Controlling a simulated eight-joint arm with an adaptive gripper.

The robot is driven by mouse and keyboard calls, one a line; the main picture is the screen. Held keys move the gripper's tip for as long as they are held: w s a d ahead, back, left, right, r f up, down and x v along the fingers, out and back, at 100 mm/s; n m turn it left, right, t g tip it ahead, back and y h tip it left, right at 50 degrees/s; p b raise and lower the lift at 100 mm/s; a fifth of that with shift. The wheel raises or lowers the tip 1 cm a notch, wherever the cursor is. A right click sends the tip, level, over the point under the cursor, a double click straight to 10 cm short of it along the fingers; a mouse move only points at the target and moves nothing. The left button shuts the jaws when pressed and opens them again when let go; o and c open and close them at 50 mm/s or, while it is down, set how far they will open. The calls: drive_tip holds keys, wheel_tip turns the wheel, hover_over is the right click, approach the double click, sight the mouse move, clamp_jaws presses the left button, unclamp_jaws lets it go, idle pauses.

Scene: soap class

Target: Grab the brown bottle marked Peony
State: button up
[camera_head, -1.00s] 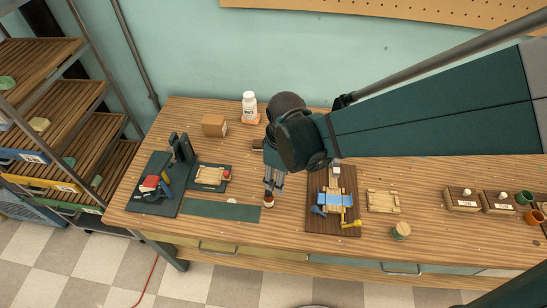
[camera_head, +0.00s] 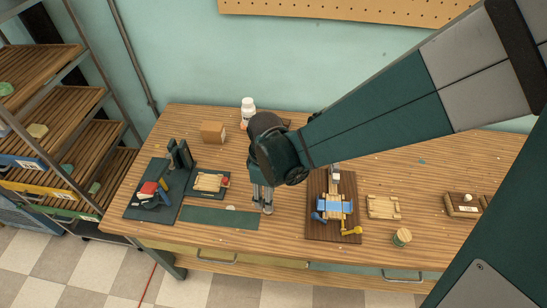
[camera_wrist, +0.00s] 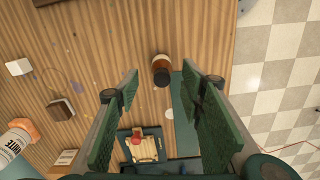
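A small brown bottle (camera_wrist: 161,66) with a dark cap and a pale band shows in the wrist view, standing on the wooden bench. Its marking cannot be read. My gripper (camera_wrist: 162,84) is open, with green-padded fingers to the left and right of the bottle in that picture. No contact shows, and the bottle appears beyond the fingertips. In the head view my gripper (camera_head: 262,203) points down over the bench near the green mat's right end; its fingers largely hide the bottle there.
A green mat (camera_head: 220,216) lies left of my gripper. A dark board (camera_head: 317,234) with a blue-and-wood fixture is to the right. A white bottle (camera_head: 248,106) and a cardboard box (camera_head: 213,132) stand behind. A wooden mould (camera_head: 208,181) is to the left.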

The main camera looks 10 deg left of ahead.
drive_tip(key=shift+f, duration=1.05)
drive_tip(key=shift+s+f+b, duration=0.15)
drive_tip(key=shift+f+b, duration=0.5)
drive_tip(key=shift+f, duration=1.95)
drive_tip(key=c, duration=1)
